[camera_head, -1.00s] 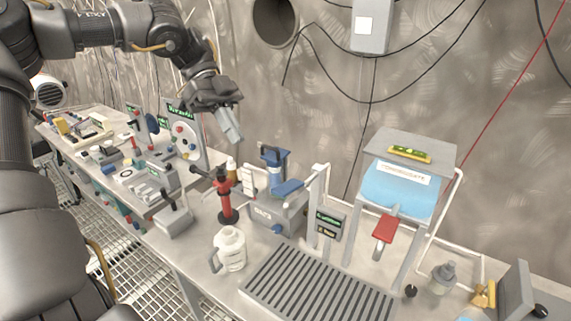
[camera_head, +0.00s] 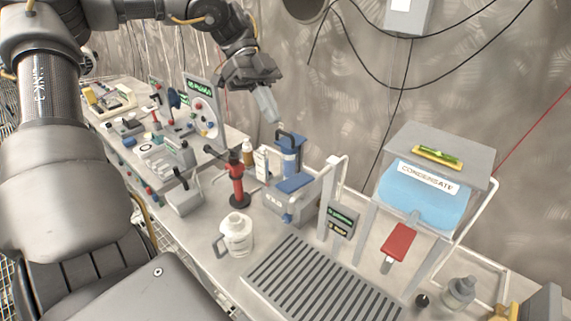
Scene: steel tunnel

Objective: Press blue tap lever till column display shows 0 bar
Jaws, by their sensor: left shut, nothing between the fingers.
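A blue lever (camera_head: 294,184) lies on a grey box-shaped unit (camera_head: 279,204), below a blue upright part with a dark handle (camera_head: 288,150). A small two-line display (camera_head: 341,219) is fixed to the white column (camera_head: 327,207) just right of this unit; its text is too small to read. My left gripper (camera_head: 269,110) is shut and empty. It points down in front of the wall, above and slightly left of the blue upright part, apart from the lever. My right gripper is not in view.
A condensate tank (camera_head: 425,199) with a red lever (camera_head: 399,241) stands at right. A slotted drain grate (camera_head: 318,288), a white jug (camera_head: 237,234) and a red post (camera_head: 237,182) stand near the blue unit. A second bench with several small items is at left.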

